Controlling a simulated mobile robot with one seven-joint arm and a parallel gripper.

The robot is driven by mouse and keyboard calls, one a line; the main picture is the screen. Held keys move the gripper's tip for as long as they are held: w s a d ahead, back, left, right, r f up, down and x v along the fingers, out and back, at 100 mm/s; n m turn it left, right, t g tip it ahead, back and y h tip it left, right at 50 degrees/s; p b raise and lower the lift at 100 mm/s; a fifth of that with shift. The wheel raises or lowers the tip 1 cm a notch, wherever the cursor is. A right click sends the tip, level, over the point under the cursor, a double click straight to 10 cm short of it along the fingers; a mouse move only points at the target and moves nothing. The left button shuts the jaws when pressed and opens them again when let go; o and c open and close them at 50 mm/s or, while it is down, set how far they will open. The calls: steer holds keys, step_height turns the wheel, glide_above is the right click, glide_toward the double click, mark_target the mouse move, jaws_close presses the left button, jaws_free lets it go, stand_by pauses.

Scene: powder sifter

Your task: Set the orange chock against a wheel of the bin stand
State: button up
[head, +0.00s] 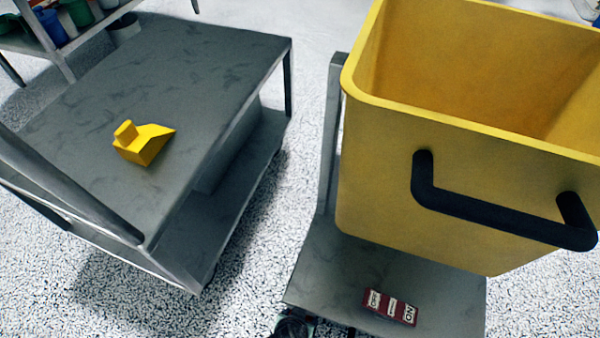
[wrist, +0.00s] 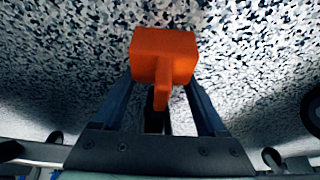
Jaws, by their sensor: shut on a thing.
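The orange chock (wrist: 165,55) is between the fingers of my gripper (wrist: 163,90) in the wrist view, with its narrow grip part toward the palm. My gripper is shut on it, above or near the speckled floor; the exact height I cannot tell. The bin stand (head: 330,265) carries a large yellow bin (head: 440,170) with a black handle in the head view. A dark round wheel-like shape (wrist: 312,110) is at the wrist view's right edge.
A yellow chock (head: 145,143) lies on a grey table (head: 190,75) at left. A red and white ON/OFF switch or label (head: 390,306) is on the stand's deck. Shelves with coloured tubs (head: 75,15) stand at the back left. Speckled floor (head: 255,235) is clear between table and stand.

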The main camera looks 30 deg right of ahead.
steer(key=o, duration=1.3)
steer(key=p+v, duration=1)
steer(key=v, duration=0.3)
steer(key=shift+d, duration=0.1)
